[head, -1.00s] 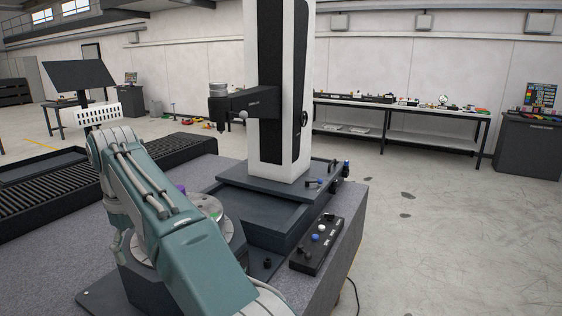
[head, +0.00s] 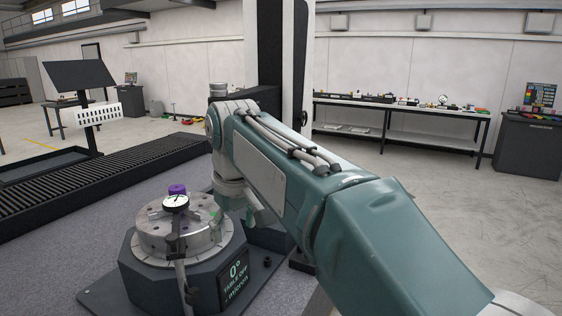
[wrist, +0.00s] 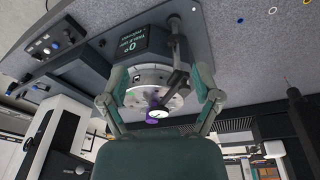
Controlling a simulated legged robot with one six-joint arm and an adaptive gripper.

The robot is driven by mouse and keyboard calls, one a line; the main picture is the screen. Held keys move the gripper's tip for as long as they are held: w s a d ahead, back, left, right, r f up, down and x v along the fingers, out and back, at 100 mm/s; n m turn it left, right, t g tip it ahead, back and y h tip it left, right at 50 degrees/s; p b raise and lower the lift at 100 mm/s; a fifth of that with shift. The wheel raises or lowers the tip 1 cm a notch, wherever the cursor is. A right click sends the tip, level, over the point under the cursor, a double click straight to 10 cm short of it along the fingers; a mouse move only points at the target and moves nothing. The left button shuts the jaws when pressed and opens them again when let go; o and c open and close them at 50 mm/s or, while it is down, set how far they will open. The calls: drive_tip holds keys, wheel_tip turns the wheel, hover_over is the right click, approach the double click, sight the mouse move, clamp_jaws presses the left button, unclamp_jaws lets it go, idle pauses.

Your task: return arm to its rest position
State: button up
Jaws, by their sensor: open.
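My teal arm (head: 290,170) reaches across the head view from the lower right toward the middle. My gripper (wrist: 160,88) shows in the wrist view with its two fingers spread apart and nothing between them. Beyond the fingers in that view is the round metal table (wrist: 150,78), bearing a dial indicator (wrist: 157,114) and a purple piece (wrist: 151,122). In the head view the round table (head: 150,238) stands left of my arm, clear of it. I cannot make out the gripper in the head view.
A tall black and white column (head: 268,50) stands behind my arm, partly hidden by it. A dark ribbed bed (head: 110,165) lies to the left. A workbench (head: 400,112) and a dark cabinet (head: 528,148) stand against the back wall. The floor at right is open.

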drive_tip(key=s+d+f+m+t, duration=0.1)
drive_tip(key=s+d+f+m, duration=0.1)
drive_tip(key=s+d, duration=0.35)
drive_tip(key=s+d+f+m+t, duration=0.1)
drive_tip(key=s+d+m, duration=0.1)
drive_tip(key=d, duration=0.7)
drive_tip(key=s+d+f+m+t+h, duration=0.1)
drive_tip(key=s+d+f+m, duration=0.3)
drive_tip(key=s+d+f, duration=0.5)
drive_tip(key=s+f, duration=0.2)
drive_tip(key=s, duration=0.1)
drive_tip(key=shift+t, duration=0.4)
